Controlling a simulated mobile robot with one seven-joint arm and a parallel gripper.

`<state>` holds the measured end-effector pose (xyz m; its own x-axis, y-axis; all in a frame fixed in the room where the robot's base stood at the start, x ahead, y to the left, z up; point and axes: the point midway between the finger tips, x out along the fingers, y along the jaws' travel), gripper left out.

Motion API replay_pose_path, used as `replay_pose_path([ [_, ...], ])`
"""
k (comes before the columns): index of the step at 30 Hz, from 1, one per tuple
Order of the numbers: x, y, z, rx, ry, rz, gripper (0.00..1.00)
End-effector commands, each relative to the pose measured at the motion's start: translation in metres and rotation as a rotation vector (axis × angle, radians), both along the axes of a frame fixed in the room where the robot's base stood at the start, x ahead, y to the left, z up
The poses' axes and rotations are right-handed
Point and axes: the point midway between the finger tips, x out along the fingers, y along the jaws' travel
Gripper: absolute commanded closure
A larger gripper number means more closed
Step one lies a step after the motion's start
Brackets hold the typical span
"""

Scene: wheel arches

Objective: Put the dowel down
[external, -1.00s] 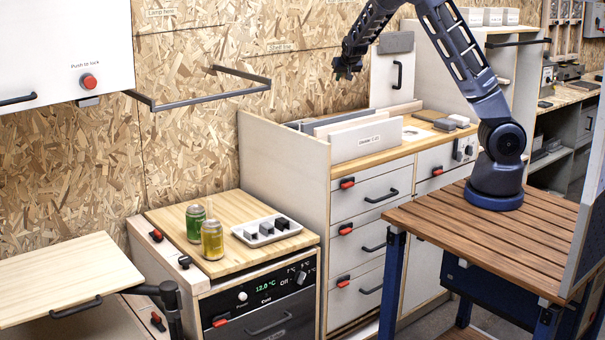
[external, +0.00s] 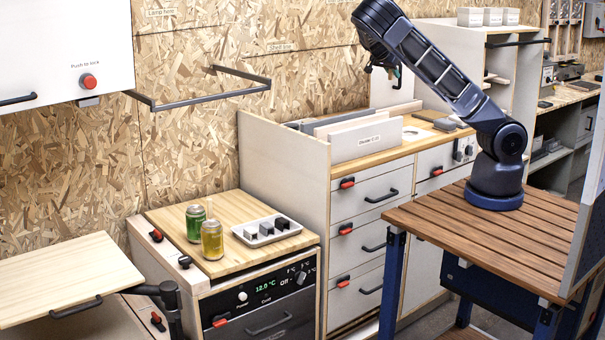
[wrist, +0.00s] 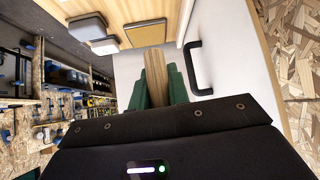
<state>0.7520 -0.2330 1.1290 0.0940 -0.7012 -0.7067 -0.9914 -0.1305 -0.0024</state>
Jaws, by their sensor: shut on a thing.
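The dowel (wrist: 156,78) is a light wooden piece held between the green fingers of my gripper (wrist: 156,88) in the wrist view. My gripper is shut on it, and the dowel points away from the wrist camera, towards a wooden worktop. In the external view my gripper (external: 393,72) is above the back of the worktop with drawers, in front of a white upright panel. It is small and partly hidden by my arm there, and I cannot make out the dowel.
The panel's dark handle (wrist: 193,70) is close to my fingers in the wrist view. Two cans (external: 212,240) and a white tray (external: 250,240) stand lower left.

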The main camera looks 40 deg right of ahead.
Motion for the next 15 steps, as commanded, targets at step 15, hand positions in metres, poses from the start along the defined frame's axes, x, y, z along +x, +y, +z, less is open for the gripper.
replay_pose_path([
  [15, -0.001, -0.001, -0.107, -0.001, 0.004, -0.003, 1.00],
])
